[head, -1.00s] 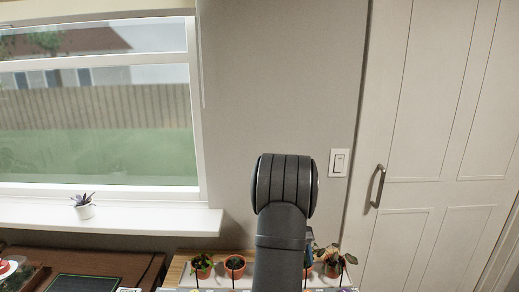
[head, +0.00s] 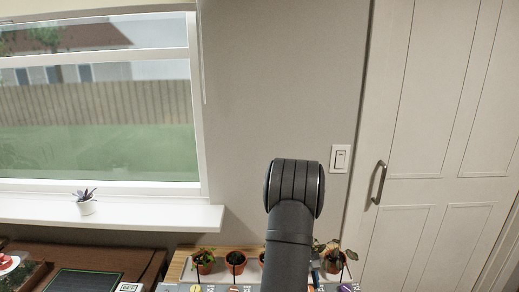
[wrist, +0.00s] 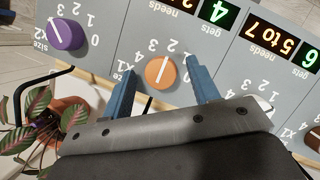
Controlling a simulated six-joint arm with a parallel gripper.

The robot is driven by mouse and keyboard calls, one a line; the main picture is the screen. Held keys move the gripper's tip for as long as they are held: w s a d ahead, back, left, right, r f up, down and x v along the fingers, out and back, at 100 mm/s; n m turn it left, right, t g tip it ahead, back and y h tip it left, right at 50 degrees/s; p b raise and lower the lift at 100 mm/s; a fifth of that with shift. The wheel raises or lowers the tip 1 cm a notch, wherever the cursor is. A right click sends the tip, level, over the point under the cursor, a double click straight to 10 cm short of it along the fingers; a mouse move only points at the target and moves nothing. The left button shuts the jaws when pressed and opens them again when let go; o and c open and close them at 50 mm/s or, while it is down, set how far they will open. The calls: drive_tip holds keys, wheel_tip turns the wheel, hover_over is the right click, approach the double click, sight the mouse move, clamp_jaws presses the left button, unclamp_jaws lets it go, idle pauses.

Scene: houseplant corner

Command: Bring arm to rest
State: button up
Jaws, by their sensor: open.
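My gripper (wrist: 162,88) shows in the wrist view with its two blue fingers apart and nothing between them. It is in front of a grey control panel (wrist: 110,52). An orange dial (wrist: 160,72) on the panel shows in the gap between the fingers; I cannot tell how far off it is. A purple dial (wrist: 66,35) is on the panel to the left. In the head view my arm rises at the lower middle and hides part of the plant row; my gripper is mostly hidden there.
Small potted plants (head: 236,261) stand in a row behind the panel. A leafy plant (wrist: 35,125) is close to my gripper's left. A window sill (head: 150,215) holds a small white pot (head: 86,206). A door (head: 430,130) is at the right. The wall area above is clear.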

drive_tip(key=shift+r, duration=0.1)
drive_tip(key=v, duration=1.7)
drive_tip(key=x, duration=1.7)
drive_tip(key=n, duration=0.2)
drive_tip(key=n+t+h, duration=0.1)
drive_tip(key=n, duration=0.1)
drive_tip(key=shift+s+a+n, duration=0.1)
drive_tip(key=shift+s+n, duration=0.05)
drive_tip(key=shift+n, duration=0.15)
drive_tip(key=n, duration=0.1)
drive_tip(key=n+t, duration=0.1)
drive_tip(key=n, duration=0.1)
drive_tip(key=shift+a+n+t+h, duration=0.1)
drive_tip(key=shift+n+t+h, duration=0.2)
drive_tip(key=v, duration=1.3)
